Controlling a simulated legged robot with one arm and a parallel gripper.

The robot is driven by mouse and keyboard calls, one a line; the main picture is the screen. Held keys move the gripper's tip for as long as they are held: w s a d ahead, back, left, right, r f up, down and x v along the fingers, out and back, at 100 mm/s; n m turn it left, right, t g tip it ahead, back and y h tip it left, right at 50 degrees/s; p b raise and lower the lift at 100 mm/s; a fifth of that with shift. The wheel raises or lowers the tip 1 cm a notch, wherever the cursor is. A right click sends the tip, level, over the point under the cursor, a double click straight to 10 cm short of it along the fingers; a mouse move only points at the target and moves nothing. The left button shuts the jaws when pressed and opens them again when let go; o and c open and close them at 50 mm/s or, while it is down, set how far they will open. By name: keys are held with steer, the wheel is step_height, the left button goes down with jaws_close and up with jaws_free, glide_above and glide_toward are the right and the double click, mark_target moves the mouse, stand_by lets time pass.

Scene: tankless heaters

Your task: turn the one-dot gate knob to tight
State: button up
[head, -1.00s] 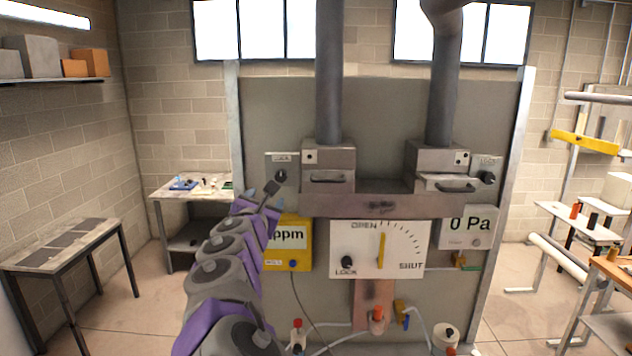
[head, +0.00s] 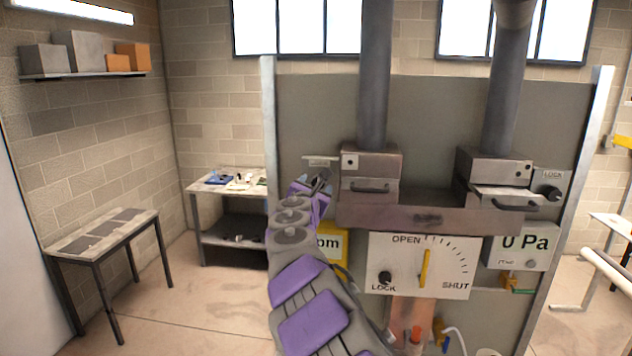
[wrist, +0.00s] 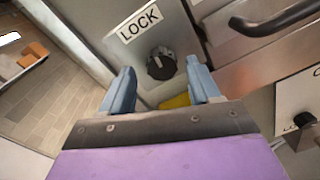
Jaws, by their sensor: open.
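The one-dot gate box (head: 370,165) is the left grey metal box on the panel in the head view, with one dark dot and a dark handle. Its black knob (wrist: 161,64) sits on a grey plate under a LOCK label (wrist: 139,23) in the wrist view. In the head view my gripper (head: 320,181) is in front of that plate and hides the knob. In the wrist view my gripper (wrist: 158,77) is open, with the knob between and beyond its two blue-grey fingers. I cannot tell whether they touch it.
A second gate box (head: 497,168) with its own LOCK knob (head: 548,192) is at right. Below are the OPEN/SHUT dial (head: 450,250) with a yellow pointer, a 0 Pa display (head: 521,245) and a yellow meter (head: 331,245). A gate handle (wrist: 275,18) is close to the right finger.

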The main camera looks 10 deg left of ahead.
steer(key=shift+w+d+r, duration=0.1)
steer(key=shift+w+d, duration=0.05)
steer(key=shift+w, duration=0.6)
steer(key=shift+d, duration=0.1)
steer(key=c, duration=1)
steer(key=shift+c, duration=0.2)
